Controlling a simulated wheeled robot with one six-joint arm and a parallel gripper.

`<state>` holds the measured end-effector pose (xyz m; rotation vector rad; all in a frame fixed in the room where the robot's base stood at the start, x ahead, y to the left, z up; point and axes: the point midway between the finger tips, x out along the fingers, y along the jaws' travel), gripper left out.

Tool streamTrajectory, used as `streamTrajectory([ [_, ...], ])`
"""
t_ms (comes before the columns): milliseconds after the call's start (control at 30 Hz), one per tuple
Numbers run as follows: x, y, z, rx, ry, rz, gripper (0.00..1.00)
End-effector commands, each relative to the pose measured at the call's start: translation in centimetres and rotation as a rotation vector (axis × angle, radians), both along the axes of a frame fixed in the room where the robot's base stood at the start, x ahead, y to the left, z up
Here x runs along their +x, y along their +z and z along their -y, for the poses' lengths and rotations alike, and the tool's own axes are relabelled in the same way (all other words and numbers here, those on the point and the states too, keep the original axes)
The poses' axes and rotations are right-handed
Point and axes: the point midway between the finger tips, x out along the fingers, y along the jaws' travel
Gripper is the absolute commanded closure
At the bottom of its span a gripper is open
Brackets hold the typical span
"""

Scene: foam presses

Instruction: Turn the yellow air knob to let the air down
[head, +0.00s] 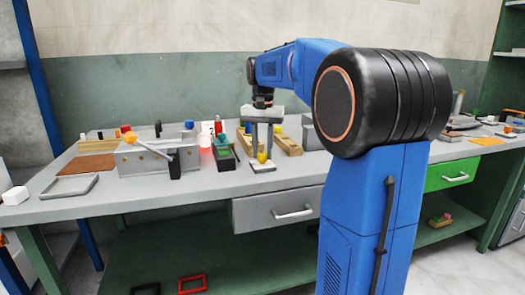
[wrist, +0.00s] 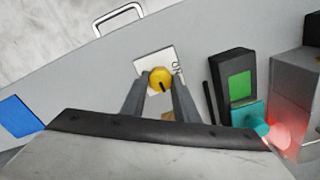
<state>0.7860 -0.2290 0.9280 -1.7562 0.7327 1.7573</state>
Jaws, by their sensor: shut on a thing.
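The yellow air knob (wrist: 160,79) has a dark pointer mark and sits on a small white plate (wrist: 142,66) with dark lettering, partly hidden by my fingers. In the head view the knob (head: 262,157) stands near the front of the grey bench. My gripper (wrist: 160,88) comes down from above, with one finger on each side of the knob, shut on it. In the head view my gripper (head: 262,148) is upright over the plate. The lettering is too small to read for sure.
A dark box with a green screen (wrist: 240,86) stands right of the knob. A teal part and a glowing pink-red cylinder (wrist: 277,135) are near it. A grey press with an orange-ended lever (head: 130,138) and a grey tray (head: 70,187) are further left on the bench (head: 110,203).

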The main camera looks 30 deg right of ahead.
Motion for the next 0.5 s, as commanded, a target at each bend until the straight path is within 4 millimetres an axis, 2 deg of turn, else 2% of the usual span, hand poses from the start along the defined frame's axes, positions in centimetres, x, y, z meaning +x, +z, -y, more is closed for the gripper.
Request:
streamTrajectory([
  [500,0.04,0.08,0.04,-0.001,-0.095,0.002,0.95],
])
